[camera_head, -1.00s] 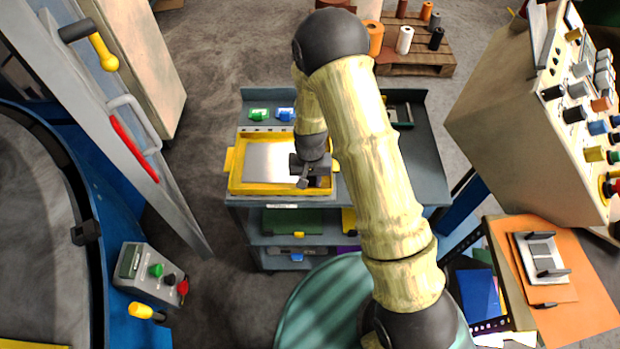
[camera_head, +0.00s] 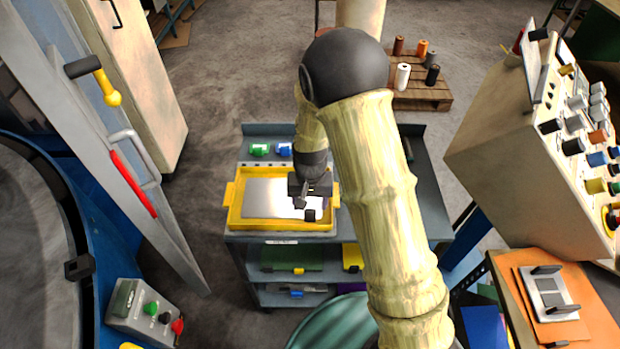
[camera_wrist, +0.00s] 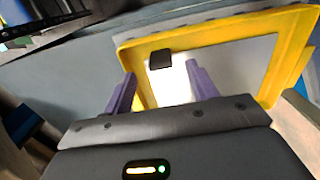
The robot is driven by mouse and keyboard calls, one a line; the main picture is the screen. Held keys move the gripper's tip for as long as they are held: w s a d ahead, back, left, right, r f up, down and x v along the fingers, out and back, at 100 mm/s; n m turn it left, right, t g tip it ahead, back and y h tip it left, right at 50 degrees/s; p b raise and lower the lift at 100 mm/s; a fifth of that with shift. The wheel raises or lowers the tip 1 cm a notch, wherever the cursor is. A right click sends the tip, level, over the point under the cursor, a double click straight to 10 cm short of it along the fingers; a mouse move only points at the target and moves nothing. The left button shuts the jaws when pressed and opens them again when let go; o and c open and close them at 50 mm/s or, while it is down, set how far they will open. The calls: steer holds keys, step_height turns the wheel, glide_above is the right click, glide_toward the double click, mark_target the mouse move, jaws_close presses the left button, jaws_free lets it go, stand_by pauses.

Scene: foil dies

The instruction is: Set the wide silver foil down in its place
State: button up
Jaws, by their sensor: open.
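The wide silver foil (camera_head: 262,200) is a bright flat sheet lying inside a yellow-rimmed tray (camera_head: 236,213) on the cart's top. It also shows in the wrist view (camera_wrist: 240,62). A small black block (camera_head: 310,215) stands on the foil near its front right, like a grip knob; the wrist view shows it too (camera_wrist: 160,59). My gripper (camera_head: 302,203) is above the foil's right part, just behind the block. Its two purple fingers (camera_wrist: 160,85) are apart with nothing between them, and the block is beyond their tips. My arm hides the tray's back right.
The grey cart (camera_head: 425,190) has lower shelves with green and yellow items. Green and blue blocks (camera_head: 260,149) sit behind the tray. A control console (camera_head: 500,140) and an orange-topped table (camera_head: 590,300) stand at right. A large blue machine (camera_head: 120,220) is at left.

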step_height(320, 180, up, 11)
steer(key=b, duration=0.1)
steer(key=shift+f, duration=0.1)
stand_by(0.5)
steer(key=s+d+r+t, duration=0.2)
steer(key=s+d+r, duration=0.1)
steer(key=s+d, duration=0.9)
steer(key=shift+s+d+r+t, duration=0.2)
steer(key=shift+d+r+t, duration=0.1)
steer(key=shift+d, duration=0.5)
